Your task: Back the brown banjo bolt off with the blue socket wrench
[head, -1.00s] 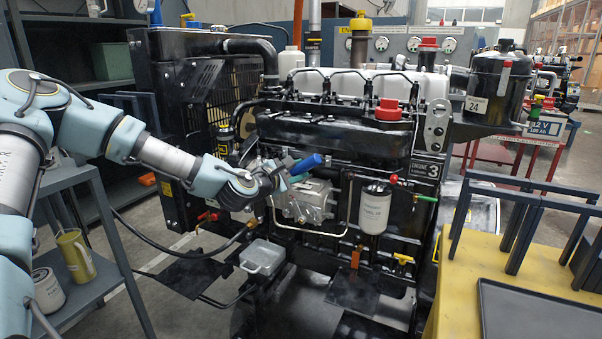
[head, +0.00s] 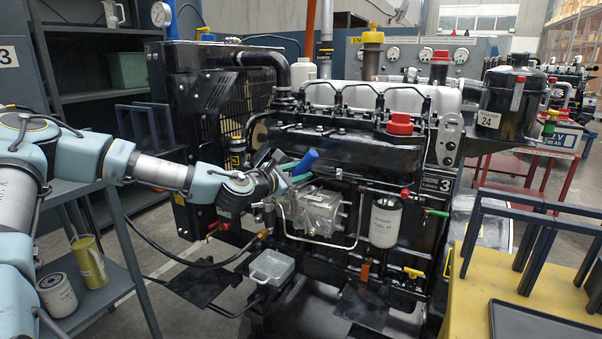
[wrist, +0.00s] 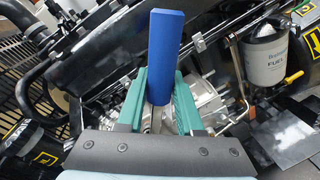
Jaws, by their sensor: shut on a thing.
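The blue socket wrench (head: 304,162) shows as a blue handle beside the engine, tilted up to the right in the head view. In the wrist view its blue handle (wrist: 166,50) stands up between my teal fingers. My gripper (head: 287,172) is shut on the wrench, in front of the engine block and just above the silver injection pump (head: 318,210). My gripper (wrist: 160,98) hides the wrench's lower end and socket. I cannot make out the brown banjo bolt in either view, nor whether the socket is on it.
The black engine (head: 340,155) fills the middle. A white fuel filter (head: 385,222) hangs right of the pump, with a pipe between. A small grey tray (head: 272,267) sits below the pump. A grey shelf cart (head: 100,300) stands left, a yellow bench (head: 500,285) right.

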